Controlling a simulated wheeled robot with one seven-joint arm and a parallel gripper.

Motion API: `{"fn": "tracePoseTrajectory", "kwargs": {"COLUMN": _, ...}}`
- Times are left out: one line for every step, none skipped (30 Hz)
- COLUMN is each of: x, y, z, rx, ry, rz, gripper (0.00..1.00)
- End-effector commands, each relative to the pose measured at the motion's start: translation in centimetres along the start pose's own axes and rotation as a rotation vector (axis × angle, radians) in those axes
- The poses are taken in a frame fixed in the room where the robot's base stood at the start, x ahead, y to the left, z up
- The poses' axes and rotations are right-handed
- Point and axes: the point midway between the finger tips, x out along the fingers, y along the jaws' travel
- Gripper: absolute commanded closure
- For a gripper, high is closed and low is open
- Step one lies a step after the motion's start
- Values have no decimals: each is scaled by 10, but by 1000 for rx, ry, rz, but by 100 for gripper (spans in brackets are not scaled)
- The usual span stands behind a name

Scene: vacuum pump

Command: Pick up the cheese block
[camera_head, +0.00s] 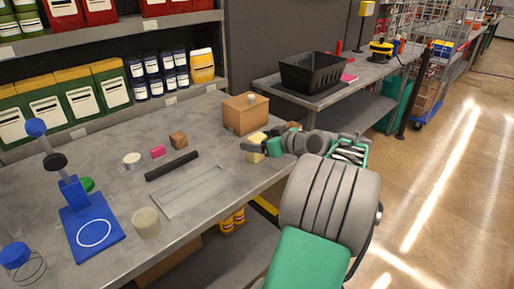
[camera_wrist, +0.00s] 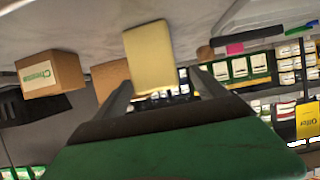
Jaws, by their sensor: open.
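The cheese block (camera_head: 254,149) is pale yellow and stands on the grey workbench near its right edge. In the wrist view it is a tall yellow block (camera_wrist: 149,58), straight ahead and in line with the gap between the fingers. My gripper (camera_head: 262,145) is open beside the block, reaching in from the right. Its two dark fingers also show in the wrist view (camera_wrist: 160,92), one on each side of the block's near end. I cannot tell whether either finger touches it. The gripper hides part of the block in the head view.
A cardboard box (camera_head: 245,116) stands just behind the block. A black crate (camera_head: 312,72) sits on a farther table.

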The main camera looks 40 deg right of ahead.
Motion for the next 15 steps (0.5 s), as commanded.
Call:
{"fn": "tracePoseTrajectory", "kwargs": {"x": 9, "y": 0, "z": -1, "rx": -1, "ry": -1, "rz": -3, "gripper": 18}}
{"fn": "tracePoseTrajectory", "kwargs": {"x": 14, "y": 0, "z": -2, "rx": -1, "ry": -1, "rz": -4, "gripper": 18}}
{"fn": "tracePoseTrajectory", "kwargs": {"x": 22, "y": 0, "z": -2, "rx": 0, "ry": -2, "rz": -3, "gripper": 18}}
{"fn": "tracePoseTrajectory", "kwargs": {"x": 28, "y": 0, "z": -2, "rx": -1, "ry": -1, "rz": -3, "gripper": 18}}
{"fn": "tracePoseTrajectory", "kwargs": {"x": 32, "y": 1, "z": -2, "rx": -1, "ry": -1, "rz": -2, "gripper": 18}}
{"fn": "tracePoseTrajectory", "kwargs": {"x": 38, "y": 1, "z": -1, "rx": 0, "ry": -2, "rz": -1, "gripper": 18}}
{"fn": "tracePoseTrajectory", "kwargs": {"x": 41, "y": 1, "z": -1, "rx": 0, "ry": -2, "rz": 0, "gripper": 18}}
{"fn": "tracePoseTrajectory", "kwargs": {"x": 42, "y": 2, "z": -1, "rx": 0, "ry": -2, "rz": 1, "gripper": 18}}
{"fn": "tracePoseTrajectory", "kwargs": {"x": 44, "y": 2, "z": -1, "rx": -1, "ry": -1, "rz": 3, "gripper": 18}}
{"fn": "tracePoseTrajectory", "kwargs": {"x": 44, "y": 2, "z": -1, "rx": 0, "ry": -1, "rz": 4, "gripper": 18}}
{"fn": "tracePoseTrajectory", "kwargs": {"x": 44, "y": 3, "z": -1, "rx": 0, "ry": -1, "rz": 4, "gripper": 18}}
{"fn": "tracePoseTrajectory", "kwargs": {"x": 44, "y": 3, "z": 0, "rx": 0, "ry": -1, "rz": 5, "gripper": 18}}
{"fn": "tracePoseTrajectory", "kwargs": {"x": 43, "y": 3, "z": 0, "rx": 0, "ry": -1, "rz": 5, "gripper": 18}}
{"fn": "tracePoseTrajectory", "kwargs": {"x": 43, "y": 3, "z": 0, "rx": 0, "ry": -1, "rz": 5, "gripper": 18}}
{"fn": "tracePoseTrajectory", "kwargs": {"x": 43, "y": 3, "z": 0, "rx": 0, "ry": -1, "rz": 5, "gripper": 21}}
